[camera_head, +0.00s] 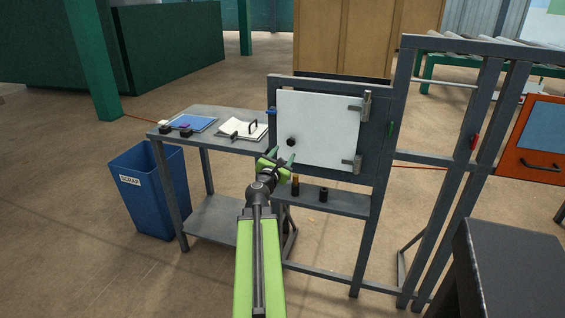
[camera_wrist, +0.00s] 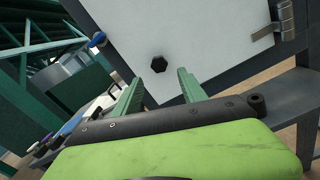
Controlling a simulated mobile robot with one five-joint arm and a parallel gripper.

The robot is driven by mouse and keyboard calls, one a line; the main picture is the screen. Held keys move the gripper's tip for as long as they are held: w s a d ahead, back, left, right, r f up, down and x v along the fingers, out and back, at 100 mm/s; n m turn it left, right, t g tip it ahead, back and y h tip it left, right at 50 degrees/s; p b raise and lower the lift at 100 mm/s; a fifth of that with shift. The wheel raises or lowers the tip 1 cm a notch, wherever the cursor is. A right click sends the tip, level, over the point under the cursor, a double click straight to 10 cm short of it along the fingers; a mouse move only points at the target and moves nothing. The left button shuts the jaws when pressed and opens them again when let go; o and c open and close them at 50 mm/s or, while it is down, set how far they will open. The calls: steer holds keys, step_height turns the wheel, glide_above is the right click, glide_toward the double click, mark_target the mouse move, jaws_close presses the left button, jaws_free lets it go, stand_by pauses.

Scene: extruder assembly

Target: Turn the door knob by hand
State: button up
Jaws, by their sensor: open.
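A white door (camera_head: 335,128) hangs in a grey frame, with hinges on its right side. A small dark knob (camera_head: 291,142) sits low on the left part of the door. In the wrist view the knob (camera_wrist: 158,64) looks dark and faceted, ahead of the fingertips and between their lines. My gripper (camera_head: 280,163) is just below and left of the knob in the head view. In the wrist view my gripper (camera_wrist: 160,82) is open with two green fingers apart and nothing between them. The knob is not touched.
A grey side table (camera_head: 222,145) at left holds a blue pad, papers and small items. A blue scrap bin (camera_head: 150,195) stands beside it. A shelf (camera_head: 345,203) below the door carries a brown and a black cylinder. Grey frame posts (camera_head: 468,170) stand at right.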

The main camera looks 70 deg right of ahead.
mark_target(291, 143)
steer(key=shift+w+d, duration=0.15)
steer(key=shift+d, duration=1.8)
steer(key=shift+w+d, duration=0.15)
steer(key=shift+d, duration=1.8)
steer(key=shift+d, duration=0.1)
steer(key=c, duration=1)
steer(key=shift+c, duration=0.2)
